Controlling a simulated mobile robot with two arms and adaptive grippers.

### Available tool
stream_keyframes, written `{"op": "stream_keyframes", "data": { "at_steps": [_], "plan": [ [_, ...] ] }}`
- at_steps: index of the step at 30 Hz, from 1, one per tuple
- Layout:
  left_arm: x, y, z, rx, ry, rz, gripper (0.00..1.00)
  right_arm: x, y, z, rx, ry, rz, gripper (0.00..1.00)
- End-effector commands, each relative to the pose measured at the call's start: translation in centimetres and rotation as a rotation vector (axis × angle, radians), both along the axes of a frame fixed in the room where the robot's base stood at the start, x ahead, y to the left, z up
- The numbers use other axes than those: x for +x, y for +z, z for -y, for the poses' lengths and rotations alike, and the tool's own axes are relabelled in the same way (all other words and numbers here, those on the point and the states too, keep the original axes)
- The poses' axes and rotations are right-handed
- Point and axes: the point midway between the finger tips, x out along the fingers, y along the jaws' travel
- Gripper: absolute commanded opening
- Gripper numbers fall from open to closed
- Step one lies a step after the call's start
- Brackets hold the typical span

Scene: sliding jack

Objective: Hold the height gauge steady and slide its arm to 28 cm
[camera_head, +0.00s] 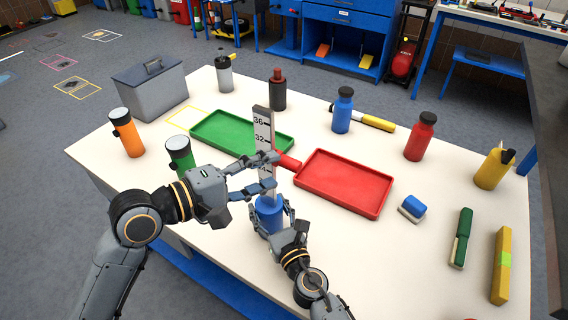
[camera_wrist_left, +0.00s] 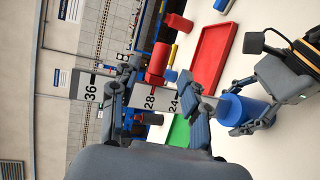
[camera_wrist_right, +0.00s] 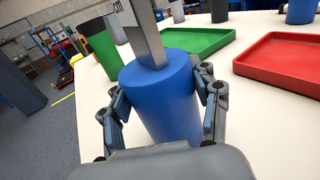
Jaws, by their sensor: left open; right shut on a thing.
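The height gauge stands upright on the table, with a blue round base (camera_head: 269,214) and a pale scale (camera_head: 262,128) marked 36 and 32. Its red arm (camera_head: 287,162) sticks out to the right below the 32 mark. In the left wrist view the red arm (camera_wrist_left: 158,64) lies close to the 28 mark; its exact reading cannot be told. My left gripper (camera_head: 262,175) is open, its fingers above and below the red arm's level at the scale. My right gripper (camera_wrist_right: 163,100) is shut on the blue base, fingers on both sides.
A green tray (camera_head: 225,147) lies behind left and a red tray (camera_head: 345,208) to the right. Bottles stand around, including an orange one (camera_head: 127,133) and a green one (camera_head: 180,153). A grey toolbox (camera_head: 150,90) stands at the back left.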

Motion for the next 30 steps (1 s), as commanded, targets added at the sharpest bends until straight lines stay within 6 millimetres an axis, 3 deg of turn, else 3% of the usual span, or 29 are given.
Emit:
{"op": "stream_keyframes", "data": {
  "at_steps": [3, 9, 23, 24, 28, 30],
  "plan": [
    [-1.3, 0.3, -2.2, 0.004, 0.002, 0.000, 0.46, 0.0, -0.1, 0.0, -0.001, 0.000, -0.001, 0.15],
    [-2.6, 0.8, -4.4, 0.003, 0.000, 0.001, 0.46, 0.0, -0.1, 0.0, -0.001, 0.001, -0.001, 0.15],
    [-3.0, 1.1, -4.9, 0.000, 0.000, 0.001, 0.46, 0.0, 0.0, 0.0, -0.001, 0.001, -0.001, 0.15],
    [-3.0, 1.1, -4.9, 0.000, 0.000, 0.001, 0.46, 0.0, 0.0, 0.0, -0.001, 0.001, -0.001, 0.63],
    [-3.0, 1.1, -4.9, 0.000, 0.000, 0.001, 0.46, 0.0, 0.0, 0.0, -0.001, 0.001, -0.001, 0.88],
    [-3.0, 1.1, -4.9, 0.000, 0.000, 0.001, 0.46, 0.0, 0.0, 0.0, -0.001, 0.001, -0.001, 0.88]
  ]
}}
